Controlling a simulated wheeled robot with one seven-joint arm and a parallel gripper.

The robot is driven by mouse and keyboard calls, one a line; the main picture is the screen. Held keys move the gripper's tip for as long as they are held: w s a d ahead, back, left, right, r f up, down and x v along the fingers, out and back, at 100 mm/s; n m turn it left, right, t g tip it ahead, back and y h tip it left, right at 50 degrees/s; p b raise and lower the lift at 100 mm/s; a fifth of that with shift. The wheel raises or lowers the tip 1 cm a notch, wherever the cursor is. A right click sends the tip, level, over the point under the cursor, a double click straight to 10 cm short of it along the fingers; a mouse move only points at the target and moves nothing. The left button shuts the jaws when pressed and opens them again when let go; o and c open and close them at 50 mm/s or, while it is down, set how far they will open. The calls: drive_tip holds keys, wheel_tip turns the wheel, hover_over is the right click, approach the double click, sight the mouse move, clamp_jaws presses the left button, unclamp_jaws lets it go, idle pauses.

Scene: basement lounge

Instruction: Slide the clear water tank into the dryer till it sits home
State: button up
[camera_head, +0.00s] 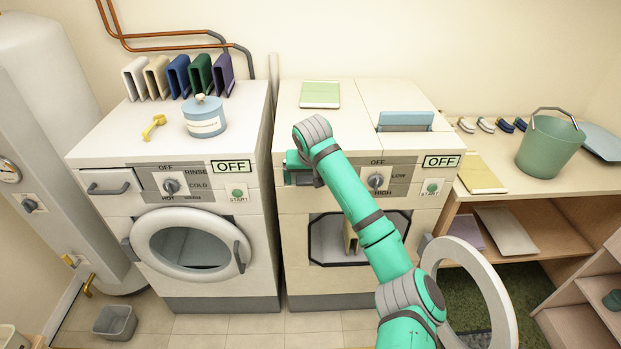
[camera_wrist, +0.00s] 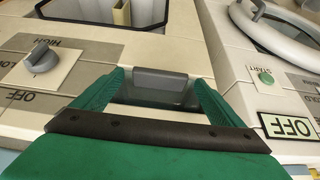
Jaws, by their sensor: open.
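The dryer (camera_head: 290,225) is the right-hand machine, with its round door swung open. The clear water tank (camera_wrist: 155,96) is in the slot at the upper left of the dryer's front, with a grey handle (camera_wrist: 160,78) showing in the wrist view. My gripper (camera_wrist: 160,86) is open, one green finger on each side of this handle; I cannot tell whether they touch it. In the head view my gripper (camera_head: 297,170) and arm hide most of the tank. How far the tank stands out from the panel is not clear.
The open dryer door (camera_head: 497,300) stands right of my arm. A tan piece (camera_head: 350,238) shows in the dryer's lower opening. The washer (camera_head: 170,285) stands close on the left, with a blue canister (camera_head: 205,122) on top. A shelf with a green bucket (camera_head: 549,148) is at right.

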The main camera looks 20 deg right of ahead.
drive_tip(key=v, duration=1.1)
drive_tip(key=w+a+f+n+t+y, duration=0.1)
drive_tip(key=a+f+t+y, duration=0.1)
drive_tip(key=a+f, duration=0.65)
drive_tip(key=w+a+f+t+y, duration=0.1)
drive_tip(key=a+f+y, duration=0.2)
drive_tip(key=a+f, duration=0.5)
drive_tip(key=s+a+f+m+t, duration=0.2)
drive_tip(key=s+a+f+t, duration=0.2)
drive_tip(key=s+a+f, duration=0.65)
drive_tip(key=s+f+t+h, duration=0.1)
drive_tip(key=s+f, duration=0.2)
drive_tip(key=s, duration=0.8)
drive_tip(key=s+f+t+h, duration=0.1)
drive_tip(key=s+f, duration=0.3)
drive_tip(key=s, duration=0.8)
drive_tip(key=s+d+r+n, duration=0.1)
drive_tip(key=s+r, duration=0.2)
drive_tip(key=s, duration=0.4)
drive_tip(key=s+d+r+n+h, duration=0.1)
drive_tip(key=s+d+r, duration=0.1)
drive_tip(key=s, duration=0.5)
drive_tip(key=s+d+r+n+t, duration=0.1)
drive_tip(key=s+d+r+n, duration=0.1)
drive_tip(key=s+r, duration=0.3)
drive_tip(key=shift+f+v, duration=0.2)
drive_tip(key=shift+v, duration=0.75)
